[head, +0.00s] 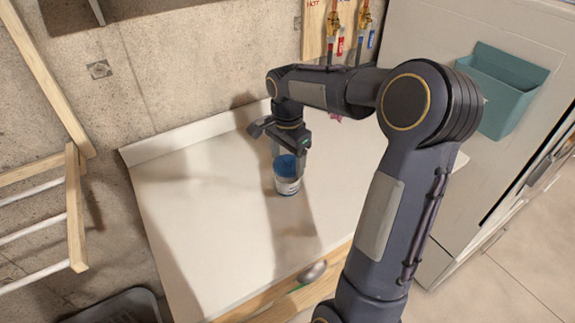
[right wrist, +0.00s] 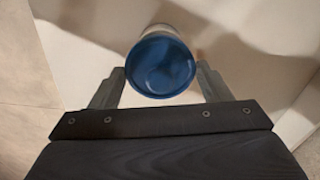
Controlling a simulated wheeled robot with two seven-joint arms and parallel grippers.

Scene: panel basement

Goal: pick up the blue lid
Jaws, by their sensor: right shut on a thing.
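The blue lid (head: 285,166) sits on top of a pale cup-like container (head: 288,186) that stands upright on the white countertop. In the right wrist view the round blue lid (right wrist: 160,65) lies between my right gripper's two fingers, with the container's pale side (right wrist: 172,17) behind it. My right gripper (head: 288,160) reaches down from above and is shut on the lid; the fingers partly hide the lid in the head view. My left gripper is not in view.
The white countertop (head: 210,215) is mostly clear left and front of the container. A concrete wall is behind it. A teal bin (head: 502,88) hangs on the white appliance at right. A wooden rack (head: 75,205) stands at left. A small pink thing (head: 335,117) lies near the back, behind my arm.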

